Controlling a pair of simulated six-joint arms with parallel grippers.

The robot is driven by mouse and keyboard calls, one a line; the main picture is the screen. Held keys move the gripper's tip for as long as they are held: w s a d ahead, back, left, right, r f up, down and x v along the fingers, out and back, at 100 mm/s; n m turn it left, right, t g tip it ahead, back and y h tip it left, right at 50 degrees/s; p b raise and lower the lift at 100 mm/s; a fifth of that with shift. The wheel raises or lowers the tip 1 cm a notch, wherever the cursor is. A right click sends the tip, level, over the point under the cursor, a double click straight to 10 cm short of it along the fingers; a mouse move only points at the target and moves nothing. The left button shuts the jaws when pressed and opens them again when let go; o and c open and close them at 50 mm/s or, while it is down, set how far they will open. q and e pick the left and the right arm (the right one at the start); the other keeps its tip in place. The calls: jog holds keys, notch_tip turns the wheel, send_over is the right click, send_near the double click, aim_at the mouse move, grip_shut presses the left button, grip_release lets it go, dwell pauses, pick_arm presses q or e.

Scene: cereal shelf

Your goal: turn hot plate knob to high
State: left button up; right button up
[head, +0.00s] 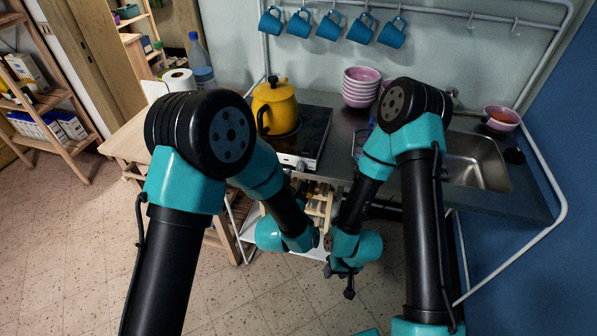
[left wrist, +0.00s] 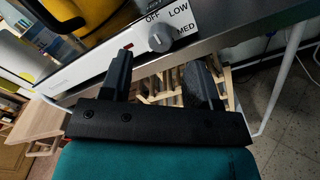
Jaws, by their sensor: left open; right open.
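The hot plate (head: 316,132) sits on the counter with a yellow kettle (head: 277,108) on it. Its grey knob (left wrist: 162,38) is on the white front panel (left wrist: 100,68) in the left wrist view, beside the labels OFF, LOW and MED. I cannot tell exactly where the knob points. My left gripper (left wrist: 158,66) is open, its two fingers apart below the knob, with nothing between them. In the head view my left gripper (head: 322,241) is small and partly hidden by its own wrist, below the counter front. My right gripper (head: 343,278) hangs lower, open and apart from the hot plate.
Pink bowls (head: 361,88) are stacked behind the hot plate, and a sink (head: 477,160) is at right. Blue mugs (head: 328,25) hang above. A wooden table (head: 128,143) with a paper roll (head: 179,80) stands at left. A wooden rack (head: 318,200) is under the counter.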

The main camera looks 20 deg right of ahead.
aim_at(299, 169)
pick_arm(q)
jog(key=shift+x, duration=2.35)
jog(key=shift+s, duration=0.1)
jog(key=c, duration=0.9)
jog(key=shift+c, duration=0.2)
